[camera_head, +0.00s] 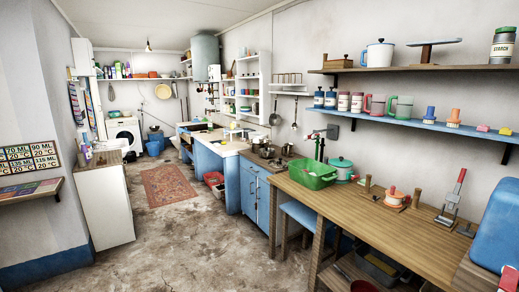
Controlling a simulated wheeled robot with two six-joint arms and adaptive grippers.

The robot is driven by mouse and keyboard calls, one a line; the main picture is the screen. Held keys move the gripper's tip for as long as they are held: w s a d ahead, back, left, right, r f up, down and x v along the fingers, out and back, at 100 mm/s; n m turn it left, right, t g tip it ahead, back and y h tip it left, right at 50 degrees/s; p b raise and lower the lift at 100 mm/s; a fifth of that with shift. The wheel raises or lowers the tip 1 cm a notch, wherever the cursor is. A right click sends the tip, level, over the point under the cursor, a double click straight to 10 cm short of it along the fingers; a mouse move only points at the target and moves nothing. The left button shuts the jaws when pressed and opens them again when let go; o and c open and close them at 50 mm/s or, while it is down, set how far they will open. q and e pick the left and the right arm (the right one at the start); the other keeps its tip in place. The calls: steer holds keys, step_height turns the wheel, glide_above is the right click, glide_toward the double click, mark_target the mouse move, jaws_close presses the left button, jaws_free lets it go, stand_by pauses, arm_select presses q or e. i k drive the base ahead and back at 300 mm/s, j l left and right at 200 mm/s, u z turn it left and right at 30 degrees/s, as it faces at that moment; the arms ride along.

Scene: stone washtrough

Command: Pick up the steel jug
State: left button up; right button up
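I cannot make out a steel jug for certain in the head view. Small metal pots (267,152) stand on the counter past the wooden table, too small to tell their exact shape. Neither of my grippers is in view.
A long wooden table (345,203) runs along the right wall, with a green basin (313,174) on it. A blue counter (254,190) continues beyond. A white cabinet (104,205) stands at the left. The stone floor (190,240) between them is mostly clear, with a rug (168,188) farther back.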

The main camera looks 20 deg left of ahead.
mark_target(289, 147)
steer(key=i+j+u, duration=0.55)
steer(key=i+u, duration=0.45)
steer(key=i, duration=0.2)
steer(key=i+j, duration=0.15)
steer(key=i, duration=0.5)
steer(key=i+j, duration=0.1)
steer(key=i, duration=0.55)
steer(key=i+j, duration=0.15)
steer(key=i, duration=0.5)
steer(key=i+j+z, duration=0.1)
steer(key=i+z, duration=0.35)
steer(key=i+j+z, duration=0.25)
steer(key=z, duration=0.2)
steer(key=i+j+z, duration=0.6)
steer(key=j+z, duration=0.25)
steer(key=i+j+z, duration=0.15)
steer(key=j+z, duration=0.3)
